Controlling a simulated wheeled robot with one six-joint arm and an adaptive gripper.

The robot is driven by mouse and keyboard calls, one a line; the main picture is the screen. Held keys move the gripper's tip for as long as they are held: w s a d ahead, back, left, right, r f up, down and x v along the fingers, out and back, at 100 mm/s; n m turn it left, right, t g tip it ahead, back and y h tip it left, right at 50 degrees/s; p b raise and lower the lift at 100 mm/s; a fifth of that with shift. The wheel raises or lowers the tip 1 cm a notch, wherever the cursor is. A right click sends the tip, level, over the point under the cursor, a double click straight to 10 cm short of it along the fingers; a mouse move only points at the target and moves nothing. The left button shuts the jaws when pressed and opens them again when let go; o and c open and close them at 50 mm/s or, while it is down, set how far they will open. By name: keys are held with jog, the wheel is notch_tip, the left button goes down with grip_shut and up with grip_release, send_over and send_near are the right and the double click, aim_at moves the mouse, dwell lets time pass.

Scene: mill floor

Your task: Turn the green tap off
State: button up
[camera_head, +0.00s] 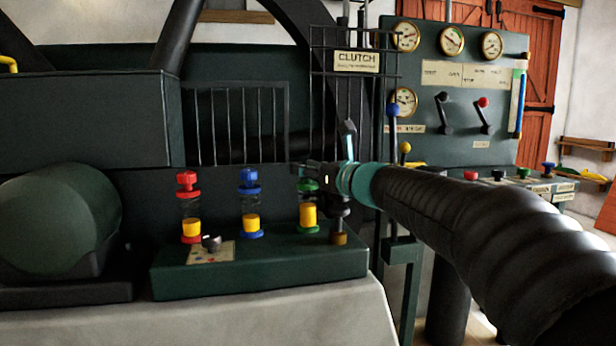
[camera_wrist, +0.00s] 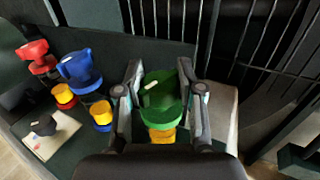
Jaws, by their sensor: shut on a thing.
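The green tap (camera_head: 307,186) is the right one of three coloured taps on a dark green box, with yellow below its green top. In the wrist view the green tap (camera_wrist: 162,112) sits between my two fingers, with a pale mark on its top and yellow under it. My gripper (camera_wrist: 160,100) is shut on the green tap, one finger at each side. In the head view my gripper (camera_head: 308,172) reaches in from the right and partly hides the tap's top.
The blue tap (camera_head: 249,190) and red tap (camera_head: 187,190) stand to the left, with a small dark knob (camera_head: 211,242) on a pale plate in front. Vertical bars (camera_head: 240,120) stand behind. A clutch sign (camera_head: 357,61) and gauge panel (camera_head: 460,90) are to the right.

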jog(key=m+t+h+b, duration=0.2)
jog(key=h, duration=0.1)
jog(key=m+t+h+b, duration=0.2)
jog(key=m+h+b, duration=0.1)
jog(key=h, duration=0.1)
jog(key=shift+a+f, duration=0.1)
jog(key=shift+a, duration=0.1)
jog(key=m+h+p, duration=0.1)
jog(key=m+h, duration=0.1)
jog(key=h, duration=0.1)
jog(key=shift+t, duration=0.4)
jog(key=m+h, duration=0.1)
jog(key=h, duration=0.1)
jog(key=m+h, duration=0.2)
jog(key=h, duration=0.1)
jog(key=shift+r+m+p, duration=0.2)
jog(key=shift+m+p, duration=0.1)
jog(key=shift+p, duration=0.1)
jog(key=shift+d+m+g+h+p, duration=0.1)
jog(key=shift+m+g+h+p, duration=0.35)
jog(key=shift+m+h, duration=0.7)
jog(key=shift+d+m+g+h+p, duration=0.1)
jog(key=shift+m+g+h, duration=0.55)
jog(key=shift+h, duration=1.3)
jog(key=o, duration=1.1)
jog(key=shift+f, duration=0.1)
jog(key=shift+o, duration=0.2)
jog(key=v, duration=1.2)
